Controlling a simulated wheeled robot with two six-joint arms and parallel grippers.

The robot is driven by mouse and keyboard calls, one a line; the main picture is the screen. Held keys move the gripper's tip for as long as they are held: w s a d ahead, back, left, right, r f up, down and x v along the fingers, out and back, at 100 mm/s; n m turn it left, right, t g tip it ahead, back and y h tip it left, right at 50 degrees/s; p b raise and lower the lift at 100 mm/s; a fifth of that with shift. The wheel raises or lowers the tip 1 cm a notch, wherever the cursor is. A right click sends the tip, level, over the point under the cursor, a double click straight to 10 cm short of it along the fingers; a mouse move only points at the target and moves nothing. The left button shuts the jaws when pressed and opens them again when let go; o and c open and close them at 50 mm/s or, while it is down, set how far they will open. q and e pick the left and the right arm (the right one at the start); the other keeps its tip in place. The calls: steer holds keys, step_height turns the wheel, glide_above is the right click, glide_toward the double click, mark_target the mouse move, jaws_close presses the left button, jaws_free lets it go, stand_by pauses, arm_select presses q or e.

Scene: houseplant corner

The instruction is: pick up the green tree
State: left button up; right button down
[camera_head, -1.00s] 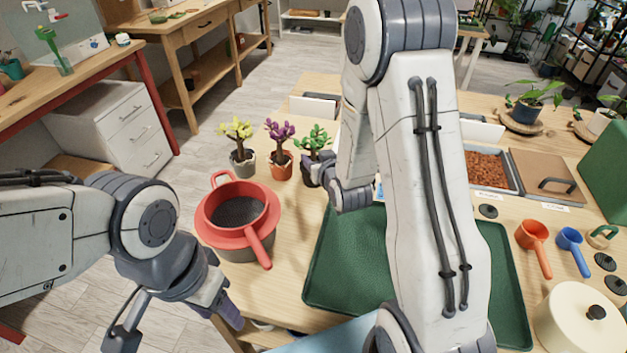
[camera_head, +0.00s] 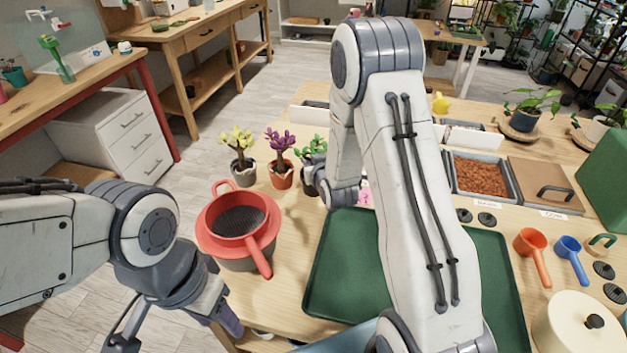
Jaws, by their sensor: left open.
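The green tree (camera_head: 315,148) is a small plant with green leaf clusters in a dark pot, upright on the table at the right end of a row of three. My right arm's wrist is close by on its right and covers part of it. The right gripper's fingers are hidden, so I cannot see whether they touch the tree or pot. My left gripper (camera_head: 175,328) is open and empty at the lower left, off the table's near left edge and well away from the tree.
A yellow tree (camera_head: 238,141) and a purple tree (camera_head: 280,142) stand left of the green one. A red sieve (camera_head: 264,262) rests on a grey pot in front of them. A green tray (camera_head: 340,265) lies under my right arm. Orange (camera_head: 531,243) and blue (camera_head: 570,252) scoops lie right.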

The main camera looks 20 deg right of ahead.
steer(key=shift+r, duration=0.1)
step_height(320, 180, up, 10)
stand_by(0.8)
steer(key=shift+r, duration=0.15)
